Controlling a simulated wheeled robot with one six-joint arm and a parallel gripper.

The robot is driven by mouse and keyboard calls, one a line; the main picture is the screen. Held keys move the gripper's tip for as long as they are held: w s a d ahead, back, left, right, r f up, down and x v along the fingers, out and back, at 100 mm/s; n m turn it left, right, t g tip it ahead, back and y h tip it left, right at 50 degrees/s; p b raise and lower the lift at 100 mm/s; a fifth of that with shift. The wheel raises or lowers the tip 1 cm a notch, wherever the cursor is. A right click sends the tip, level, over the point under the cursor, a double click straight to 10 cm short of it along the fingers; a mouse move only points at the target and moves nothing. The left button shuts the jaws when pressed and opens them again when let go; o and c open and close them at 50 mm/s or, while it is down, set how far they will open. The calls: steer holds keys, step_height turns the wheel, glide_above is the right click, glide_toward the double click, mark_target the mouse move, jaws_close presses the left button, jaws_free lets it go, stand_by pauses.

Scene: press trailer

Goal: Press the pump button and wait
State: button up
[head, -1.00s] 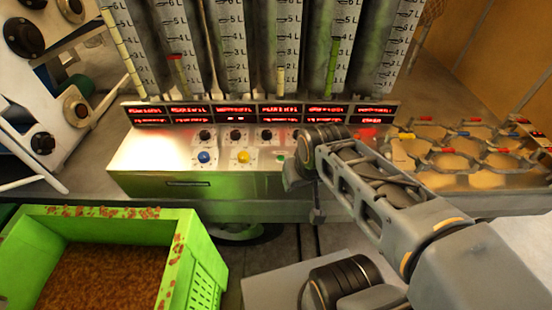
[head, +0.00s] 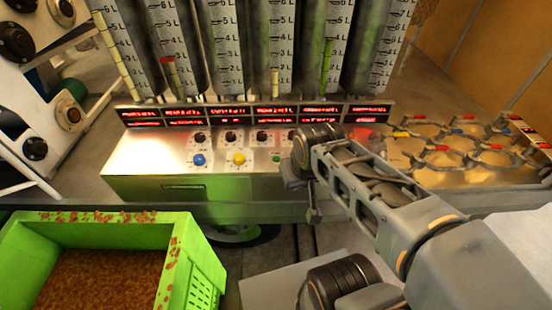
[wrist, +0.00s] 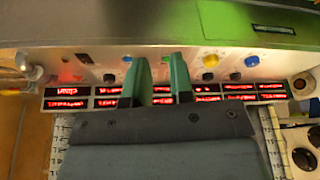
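The metal control panel (head: 125,168) carries a blue button (head: 198,160), a yellow button (head: 239,159) and a green button (head: 276,157), with black knobs above. I cannot tell which is the pump button. My arm reaches over the panel's right part and hides some of it. In the wrist view the panel appears upside down, with the yellow button (wrist: 210,61) and blue button (wrist: 251,61) right of my gripper (wrist: 161,60). I cannot tell whether a finger touches the panel.
Tall graduated columns (head: 218,45) stand behind the red displays (head: 213,117). A green crate (head: 199,255) of brown granules is at lower left. A tray with several round wells (head: 440,160) lies right of the panel. A white machine (head: 30,90) stands at far left.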

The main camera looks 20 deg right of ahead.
jaws_close()
stand_by(1.0)
